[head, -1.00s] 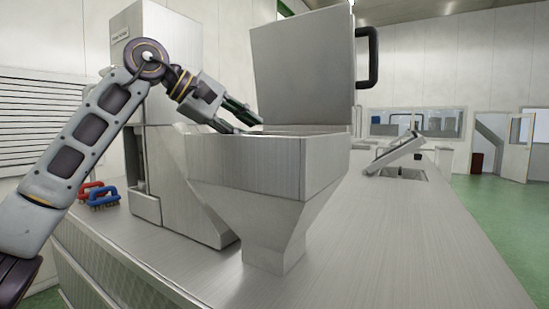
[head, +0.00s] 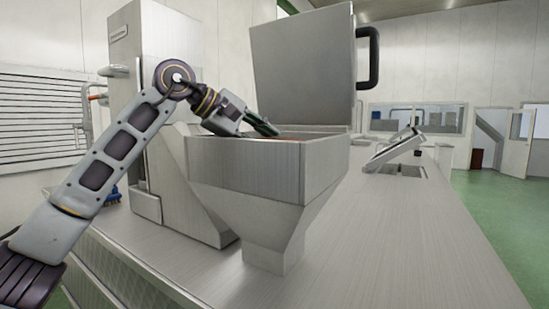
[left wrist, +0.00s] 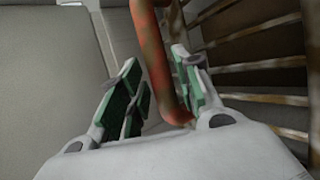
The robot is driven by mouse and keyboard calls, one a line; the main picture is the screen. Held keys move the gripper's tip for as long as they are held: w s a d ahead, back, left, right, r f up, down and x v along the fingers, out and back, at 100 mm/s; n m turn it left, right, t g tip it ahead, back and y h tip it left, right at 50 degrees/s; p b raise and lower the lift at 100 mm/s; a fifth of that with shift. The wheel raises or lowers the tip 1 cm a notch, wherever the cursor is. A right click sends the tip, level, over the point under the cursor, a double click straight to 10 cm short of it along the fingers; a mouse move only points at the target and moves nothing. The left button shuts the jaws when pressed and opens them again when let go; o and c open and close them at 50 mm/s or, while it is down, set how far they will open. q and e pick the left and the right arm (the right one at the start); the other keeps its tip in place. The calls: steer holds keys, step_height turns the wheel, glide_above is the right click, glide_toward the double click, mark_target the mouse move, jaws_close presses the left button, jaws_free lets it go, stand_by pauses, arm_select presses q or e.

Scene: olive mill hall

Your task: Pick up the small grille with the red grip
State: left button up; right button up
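The red grip (left wrist: 157,60) of the small grille, worn and reddish, runs down between my left gripper's fingers in the left wrist view. The grille's brownish bars (left wrist: 255,45) lie at the right of that view. My left gripper (left wrist: 155,95) is open, with green pads on either side of the grip. The grip looks close to the right finger; I cannot tell if they touch. In the head view the left gripper (head: 268,128) reaches into the mouth of the steel hopper (head: 250,170), whose walls hide most of the grille. My right gripper is not in view.
The hopper's raised lid (head: 302,70) with a black handle (head: 367,58) stands behind the gripper. A tall steel cabinet (head: 165,50) is at the left. A blue brush (head: 113,196) lies behind my arm.

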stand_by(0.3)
arm_select(q)
jaws_close()
stand_by(0.3)
